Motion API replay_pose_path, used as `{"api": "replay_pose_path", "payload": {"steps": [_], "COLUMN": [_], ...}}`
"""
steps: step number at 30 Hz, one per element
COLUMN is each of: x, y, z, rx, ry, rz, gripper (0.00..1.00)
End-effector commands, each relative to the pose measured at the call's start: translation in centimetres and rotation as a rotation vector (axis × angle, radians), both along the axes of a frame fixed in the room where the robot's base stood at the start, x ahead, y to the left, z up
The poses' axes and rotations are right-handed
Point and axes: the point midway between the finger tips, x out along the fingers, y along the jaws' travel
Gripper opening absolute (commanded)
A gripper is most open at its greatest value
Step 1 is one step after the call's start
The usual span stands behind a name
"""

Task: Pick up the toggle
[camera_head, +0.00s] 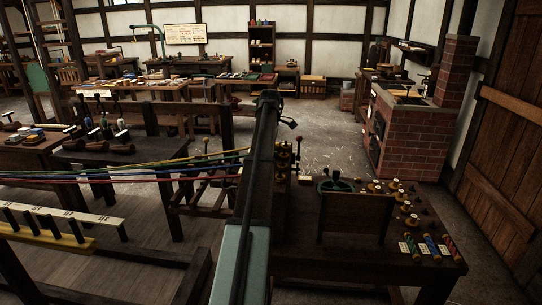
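I cannot pick out the toggle for certain in the camera_head view. Small dark pieces (415,209) lie on the right-hand bench among spools, too small to name. Brown wooden pieces (123,149) lie on the dark table at left, and I cannot tell whether one is the toggle. A long dark and teal part, which looks like my own arm or column, rises through the middle of the picture and hides what is behind it. I make out no fingertips of my gripper.
The right-hand bench (330,262) carries an upright dark board (353,218), a green-rimmed round item (335,186) and coloured thread spools (431,246). Coloured strands (130,176) stretch across the left. A brick hearth (410,137) stands behind. Floor (330,150) is clear beyond the bench.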

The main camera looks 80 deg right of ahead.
Motion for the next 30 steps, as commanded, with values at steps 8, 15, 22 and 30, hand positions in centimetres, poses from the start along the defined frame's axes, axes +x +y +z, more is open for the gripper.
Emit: {"api": "replay_pose_path", "payload": {"steps": [8, 15, 22, 30], "x": [0.00, 0.00, 0.00, 0.00], "y": [-0.03, -0.02, -0.02, -0.10], "z": [0.06, 0.07, 0.07, 0.76], "rx": [0.000, 0.000, 0.000, -0.001], "ry": [0.000, 0.000, 0.000, 0.000], "rz": [0.000, 0.000, 0.000, 0.000], "gripper": [0.44, 0.21, 0.05, 0.05]}}
